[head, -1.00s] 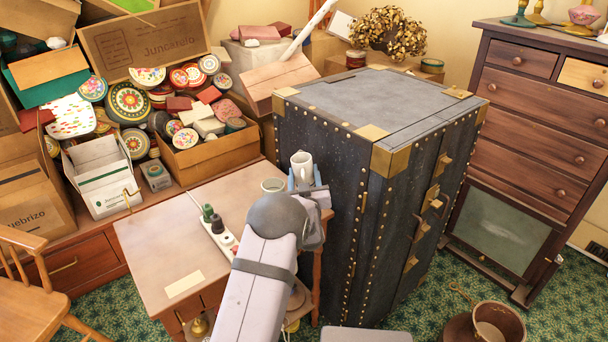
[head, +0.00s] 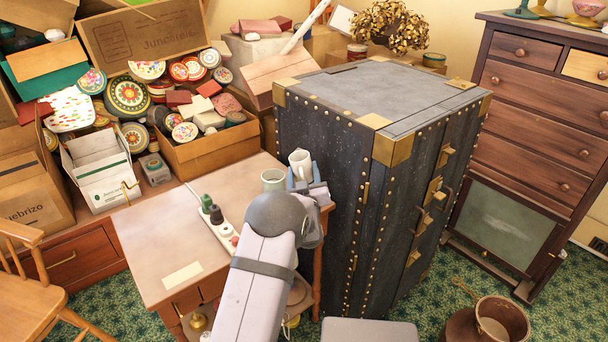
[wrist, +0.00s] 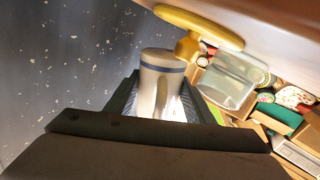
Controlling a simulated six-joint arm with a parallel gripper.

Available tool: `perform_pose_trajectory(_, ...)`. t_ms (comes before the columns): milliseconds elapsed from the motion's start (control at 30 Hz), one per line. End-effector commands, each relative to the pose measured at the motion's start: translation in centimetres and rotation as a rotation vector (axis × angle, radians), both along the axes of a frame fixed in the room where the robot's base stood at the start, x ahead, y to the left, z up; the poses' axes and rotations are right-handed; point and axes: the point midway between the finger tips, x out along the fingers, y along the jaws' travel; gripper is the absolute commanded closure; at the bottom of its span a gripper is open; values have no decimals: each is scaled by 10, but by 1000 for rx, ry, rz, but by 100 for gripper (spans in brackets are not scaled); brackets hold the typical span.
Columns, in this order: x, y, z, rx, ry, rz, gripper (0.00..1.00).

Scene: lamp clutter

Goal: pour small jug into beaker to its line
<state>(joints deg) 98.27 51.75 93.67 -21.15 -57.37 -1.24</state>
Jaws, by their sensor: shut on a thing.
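A small white jug (head: 300,163) is held in my gripper (head: 303,180), just above the right end of the wooden table. It leans slightly left toward the beaker. In the wrist view the jug (wrist: 162,72) shows a blue band and sits between the two fingers. The beaker (head: 273,180) stands on the table just left of the jug, apart from it. In the wrist view the clear beaker (wrist: 228,82) is to the right of the jug. I cannot make out its line or liquid level, and no stream is visible.
A power strip with plugs (head: 221,228) lies on the table left of my arm. The dark trunk (head: 325,140) stands close to the right of the jug. A yellow disc with a stem (wrist: 195,30) is near the beaker in the wrist view. The table's front left is mostly clear.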

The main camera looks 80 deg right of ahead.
Motion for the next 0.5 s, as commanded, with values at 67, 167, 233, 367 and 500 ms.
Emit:
perform_pose_trajectory(67, 1, 0, 8, -9, 16, 0, 88)
perform_pose_trajectory(167, 2, 0, 13, -12, 36, 0, 88)
perform_pose_trajectory(233, 3, 0, 16, -15, 52, 0, 88)
perform_pose_trajectory(367, 4, 0, 15, -15, 61, 0, 88)
perform_pose_trajectory(500, 12, 2, 22, -29, 126, 2, 88)
